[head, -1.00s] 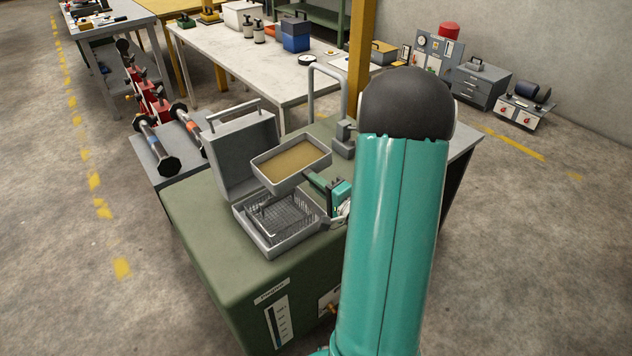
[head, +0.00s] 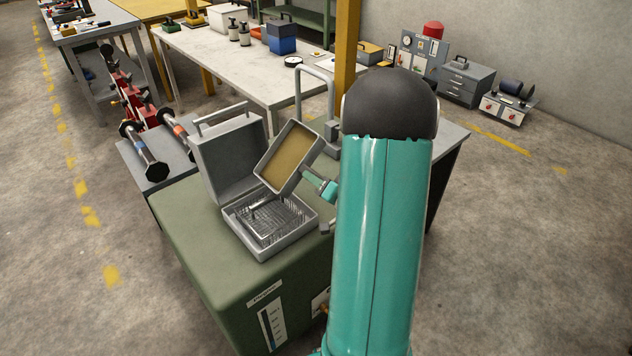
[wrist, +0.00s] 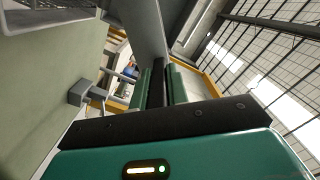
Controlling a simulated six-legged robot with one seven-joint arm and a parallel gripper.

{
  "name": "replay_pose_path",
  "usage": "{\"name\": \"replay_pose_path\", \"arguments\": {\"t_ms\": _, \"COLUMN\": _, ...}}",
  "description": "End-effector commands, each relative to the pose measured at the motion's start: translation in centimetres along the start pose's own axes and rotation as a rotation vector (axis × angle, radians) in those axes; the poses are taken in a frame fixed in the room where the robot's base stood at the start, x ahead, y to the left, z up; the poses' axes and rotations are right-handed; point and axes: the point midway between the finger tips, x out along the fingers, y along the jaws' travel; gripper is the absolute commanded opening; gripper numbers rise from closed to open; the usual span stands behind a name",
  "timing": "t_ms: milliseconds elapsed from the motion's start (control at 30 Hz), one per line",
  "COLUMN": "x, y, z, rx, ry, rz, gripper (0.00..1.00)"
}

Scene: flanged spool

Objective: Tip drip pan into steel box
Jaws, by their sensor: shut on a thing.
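The drip pan (head: 289,155) is a grey rectangular tray with a brownish-yellow inside. It is steeply tilted above the steel box. My gripper (head: 321,186) is shut on the pan's handle at the pan's right side. In the wrist view my gripper's fingers (wrist: 163,84) close around a dark bar, with the grey pan (wrist: 145,28) beyond. The steel box (head: 284,244) stands open on the green cabinet, its lid (head: 230,158) raised at the back left. A wire basket (head: 264,217) sits inside it. The pan's low corner is over the box; I cannot tell if they touch.
The green cabinet top (head: 205,255) is clear in front of and left of the box. A grey bent pipe (head: 326,85) rises behind the pan. Dumbbell-like bars (head: 143,150) lie on a grey surface at left. A white table (head: 225,62) stands behind.

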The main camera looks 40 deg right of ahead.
Motion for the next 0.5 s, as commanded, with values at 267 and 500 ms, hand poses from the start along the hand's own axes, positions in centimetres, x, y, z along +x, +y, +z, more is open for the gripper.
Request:
{"name": "replay_pose_path", "arguments": {"t_ms": 267, "x": 0.1, "y": -1.9, "z": -0.1, "rx": -0.210, "ry": 0.003, "rz": 0.007, "gripper": 0.00}}
{"name": "replay_pose_path", "arguments": {"t_ms": 500, "x": 0.1, "y": -3.2, "z": 0.3, "rx": -0.356, "ry": 0.002, "rz": 0.014, "gripper": 0.00}}
